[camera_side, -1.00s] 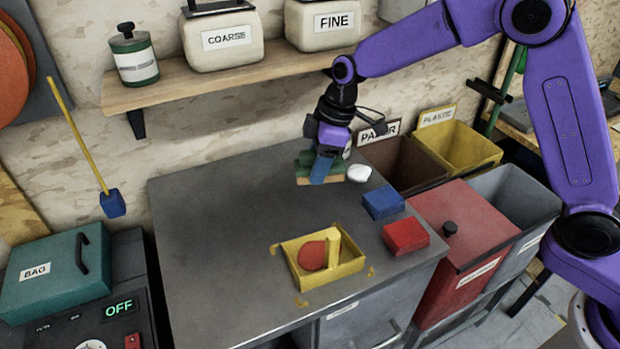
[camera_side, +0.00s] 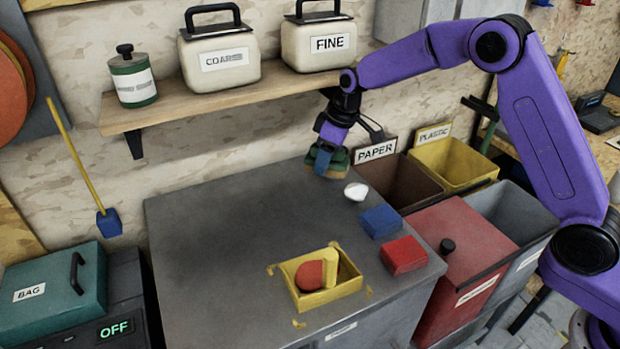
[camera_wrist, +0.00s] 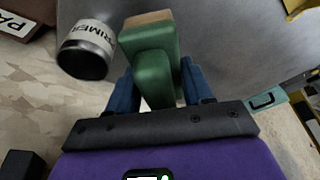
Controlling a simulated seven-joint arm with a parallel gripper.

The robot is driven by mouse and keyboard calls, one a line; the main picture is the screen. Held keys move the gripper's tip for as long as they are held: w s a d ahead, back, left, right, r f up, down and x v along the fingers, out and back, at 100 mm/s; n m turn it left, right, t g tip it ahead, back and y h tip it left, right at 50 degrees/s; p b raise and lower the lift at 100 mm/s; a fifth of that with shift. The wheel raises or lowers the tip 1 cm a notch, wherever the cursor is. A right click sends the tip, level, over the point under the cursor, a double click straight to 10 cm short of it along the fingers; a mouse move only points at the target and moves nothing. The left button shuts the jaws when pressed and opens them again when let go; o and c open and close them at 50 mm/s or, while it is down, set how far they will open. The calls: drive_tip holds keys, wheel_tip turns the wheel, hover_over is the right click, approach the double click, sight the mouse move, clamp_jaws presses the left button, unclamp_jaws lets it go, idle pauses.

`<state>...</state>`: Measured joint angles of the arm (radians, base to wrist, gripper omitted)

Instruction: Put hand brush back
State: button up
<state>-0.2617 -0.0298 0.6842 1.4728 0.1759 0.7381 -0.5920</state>
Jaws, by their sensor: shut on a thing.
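The hand brush has a green body and a tan bristle edge. In the wrist view the brush (camera_wrist: 150,65) stands between my blue fingers. In the side view the brush (camera_side: 340,160) is held near the back edge of the grey bench top, below the shelf, partly hidden by my gripper. My gripper (camera_side: 321,163) is shut on it; the fingers (camera_wrist: 158,88) also show in the wrist view. I cannot tell whether the brush touches the bench.
A white object (camera_side: 356,192) stands close right of the brush; a PRIMER can (camera_wrist: 85,50) shows in the wrist view. Blue (camera_side: 381,222) and red (camera_side: 404,255) blocks and a yellow tray (camera_side: 345,289) lie nearer. The shelf (camera_side: 230,92) overhangs. The bench's left half is clear.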

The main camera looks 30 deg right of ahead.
drive_tip(key=w+f, duration=0.1)
drive_tip(key=f, duration=0.1)
drive_tip(key=w+a+f, duration=0.1)
drive_tip(key=w+f, duration=0.2)
drive_tip(key=f, duration=0.1)
drive_tip(key=shift+w+a, duration=0.25)
drive_tip(key=shift+w, duration=0.1)
drive_tip(key=shift+f, duration=1.5)
drive_tip(key=shift+f, duration=0.1)
drive_tip(key=o, duration=1.1)
drive_tip(key=v, duration=1.2)
drive_tip(key=shift+a, duration=0.1)
